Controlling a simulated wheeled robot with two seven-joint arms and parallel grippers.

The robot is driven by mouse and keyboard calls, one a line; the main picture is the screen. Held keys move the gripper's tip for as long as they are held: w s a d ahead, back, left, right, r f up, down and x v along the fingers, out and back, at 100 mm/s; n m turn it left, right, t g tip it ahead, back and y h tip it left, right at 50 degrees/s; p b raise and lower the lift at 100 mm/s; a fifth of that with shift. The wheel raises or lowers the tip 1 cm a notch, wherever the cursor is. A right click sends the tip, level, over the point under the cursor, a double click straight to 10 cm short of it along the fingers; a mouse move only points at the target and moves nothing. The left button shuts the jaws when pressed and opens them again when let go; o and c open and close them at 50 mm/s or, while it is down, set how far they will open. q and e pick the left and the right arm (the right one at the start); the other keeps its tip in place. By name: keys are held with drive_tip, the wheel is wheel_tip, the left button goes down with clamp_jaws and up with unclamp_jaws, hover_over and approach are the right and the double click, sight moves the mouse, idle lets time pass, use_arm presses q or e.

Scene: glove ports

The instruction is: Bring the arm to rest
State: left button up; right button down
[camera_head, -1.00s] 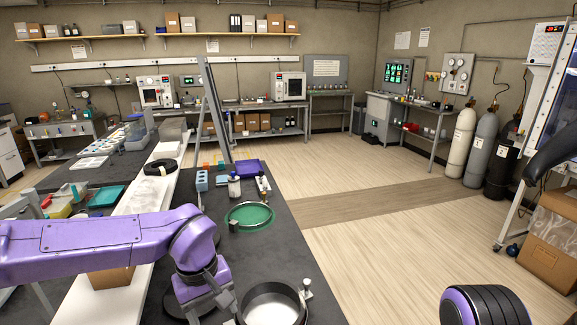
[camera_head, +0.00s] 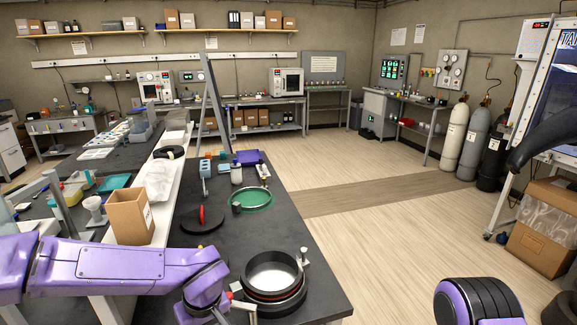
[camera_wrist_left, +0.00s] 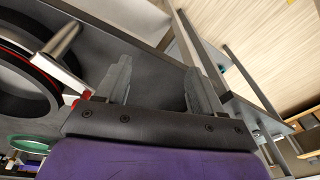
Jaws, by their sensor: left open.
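My left arm comes in from the lower left in the head view, low over the near end of the dark bench (camera_head: 318,287). Its gripper is at the bottom edge there, mostly hidden or cut off. In the left wrist view the left gripper (camera_wrist_left: 157,82) shows two separated fingers with nothing between them. A round black port ring (camera_head: 272,297) with a red band and a metal clamp (camera_head: 304,256) is just right of the gripper. The ring (camera_wrist_left: 18,95) is left of the fingers in the wrist view. My right gripper is out of view.
A black disc (camera_head: 190,222) with a red handle lies behind the ring. Farther back is a green-centred ring (camera_head: 251,200). An open cardboard box (camera_head: 130,220) stands on the white strip behind my arm. Gas cylinders (camera_head: 449,147) stand far right.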

use_arm(q)
drive_tip(key=s+a+f+t+y+b, duration=0.15)
drive_tip(key=s+a+f, duration=0.3)
drive_tip(key=f, duration=0.65)
drive_tip(key=s+a+f+t+y+b, duration=0.1)
drive_tip(key=s+a+f+y+b, duration=0.3)
drive_tip(key=f, duration=0.7)
drive_tip(key=s+a+f+h+b, duration=0.1)
drive_tip(key=s+a+f+h, duration=0.1)
drive_tip(key=s+f, duration=0.3)
drive_tip(key=s+a+f+h+b, duration=0.1)
drive_tip(key=s+f, duration=0.4)
drive_tip(key=s, duration=0.7)
drive_tip(key=shift+a+f+m+h, duration=0.3)
drive_tip(key=shift+a+m+h, duration=0.15)
drive_tip(key=shift+h, duration=0.1)
